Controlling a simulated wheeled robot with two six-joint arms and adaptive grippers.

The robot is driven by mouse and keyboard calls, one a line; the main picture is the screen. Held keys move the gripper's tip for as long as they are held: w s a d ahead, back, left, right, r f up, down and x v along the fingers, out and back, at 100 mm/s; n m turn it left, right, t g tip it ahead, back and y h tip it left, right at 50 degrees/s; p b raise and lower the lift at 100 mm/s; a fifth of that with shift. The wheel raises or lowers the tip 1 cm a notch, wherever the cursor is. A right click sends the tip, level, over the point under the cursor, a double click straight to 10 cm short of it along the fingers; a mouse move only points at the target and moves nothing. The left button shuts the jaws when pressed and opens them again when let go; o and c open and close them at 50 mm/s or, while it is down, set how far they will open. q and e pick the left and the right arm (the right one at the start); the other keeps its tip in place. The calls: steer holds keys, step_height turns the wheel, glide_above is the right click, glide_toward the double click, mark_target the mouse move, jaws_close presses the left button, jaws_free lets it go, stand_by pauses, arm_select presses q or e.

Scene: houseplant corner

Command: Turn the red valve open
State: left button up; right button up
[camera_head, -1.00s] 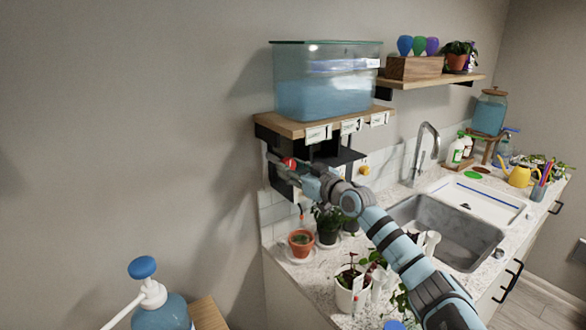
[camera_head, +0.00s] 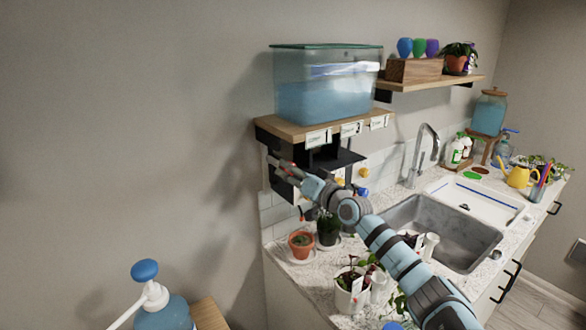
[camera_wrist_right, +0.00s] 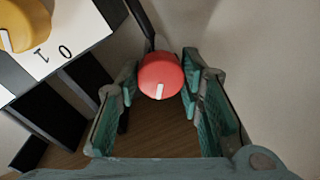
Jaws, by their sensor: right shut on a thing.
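The red valve (camera_wrist_right: 158,76) is a round knob with a white pointer mark, which points toward the bottom of the right wrist view. My right gripper (camera_wrist_right: 160,88) has its green-padded fingers on either side of the knob and is shut on it. In the head view my right gripper (camera_head: 284,170) reaches under the left end of the wooden shelf (camera_head: 290,128), and the red valve is hidden there. My left gripper is not in view.
A clear water tank (camera_head: 325,85) stands on the shelf above my gripper. A yellow knob (camera_wrist_right: 22,25) sits beside the red valve on a white plate (camera_wrist_right: 62,38) with numbers. Potted plants, including a terracotta pot (camera_head: 301,245), stand on the counter below.

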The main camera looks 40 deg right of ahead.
steer(key=shift+a+f+m+h+p, duration=0.2)
steer(key=shift+m+p, duration=0.85)
steer(key=shift+m, duration=1.75)
steer(key=shift+d+r+m+h+p, duration=0.1)
steer(key=shift+m+h+p, duration=0.2)
steer(key=shift+m+p, duration=1.6)
steer(key=shift+m+b, duration=0.9)
steer(key=shift+m, duration=0.2)
steer(key=o, duration=1.2)
steer(key=shift+w+a, duration=0.1)
steer(key=shift+c, duration=0.2)
